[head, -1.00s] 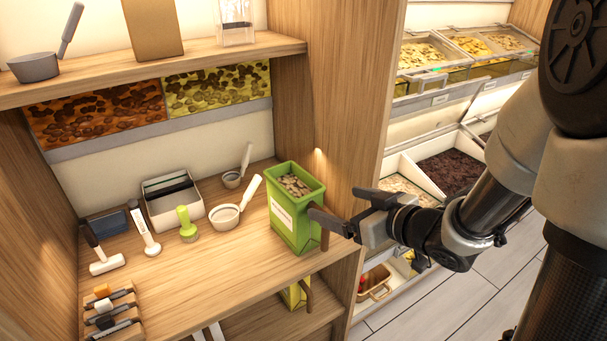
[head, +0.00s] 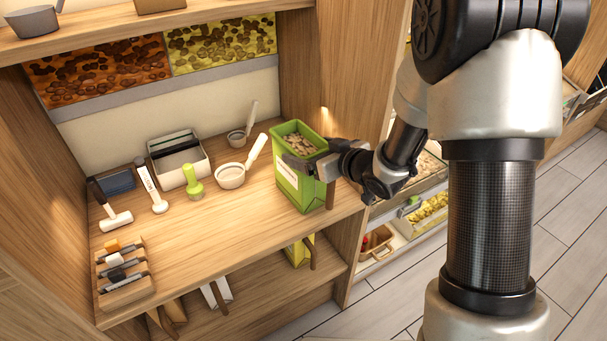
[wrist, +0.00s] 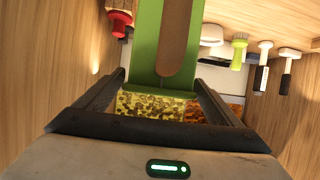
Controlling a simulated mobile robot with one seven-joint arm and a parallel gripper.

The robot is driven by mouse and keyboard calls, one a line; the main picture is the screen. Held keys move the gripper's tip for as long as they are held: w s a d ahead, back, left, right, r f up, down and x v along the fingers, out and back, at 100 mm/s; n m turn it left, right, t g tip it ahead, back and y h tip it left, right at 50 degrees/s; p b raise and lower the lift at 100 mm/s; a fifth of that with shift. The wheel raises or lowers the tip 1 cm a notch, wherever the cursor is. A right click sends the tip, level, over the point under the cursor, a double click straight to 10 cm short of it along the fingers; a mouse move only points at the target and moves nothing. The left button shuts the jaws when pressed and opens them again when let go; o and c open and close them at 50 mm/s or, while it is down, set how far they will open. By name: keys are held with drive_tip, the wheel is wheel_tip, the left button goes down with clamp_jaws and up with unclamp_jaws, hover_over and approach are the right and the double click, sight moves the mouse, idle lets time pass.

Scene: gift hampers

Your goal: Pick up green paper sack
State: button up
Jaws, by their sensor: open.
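The green paper sack (head: 288,190) stands upright on the wooden counter's right end, with a pale label on its front and pale pieces filling its top. A brown strip (head: 330,194) runs down its right side. My gripper (head: 308,161) is at the sack's upper right, with one dark finger across its front face; the other finger is hidden in the head view. In the wrist view, the sack's green side (wrist: 146,45) and brown strip (wrist: 179,40) show between the two open fingers (wrist: 162,80). Whether either finger touches the sack is unclear.
The counter's front middle is clear. A wooden side wall (head: 335,70) rises behind the sack. A yellow sack (head: 297,254) is on the shelf below.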

drive_tip(key=shift+w+a+f, duration=0.2)
drive_tip(key=shift+w+a, duration=0.1)
drive_tip(key=shift+w, duration=0.1)
drive_tip(key=c, duration=2.2)
drive_tip(key=shift+o, duration=0.2)
drive_tip(key=shift+r, duration=0.2)
drive_tip(key=shift+r, duration=0.15)
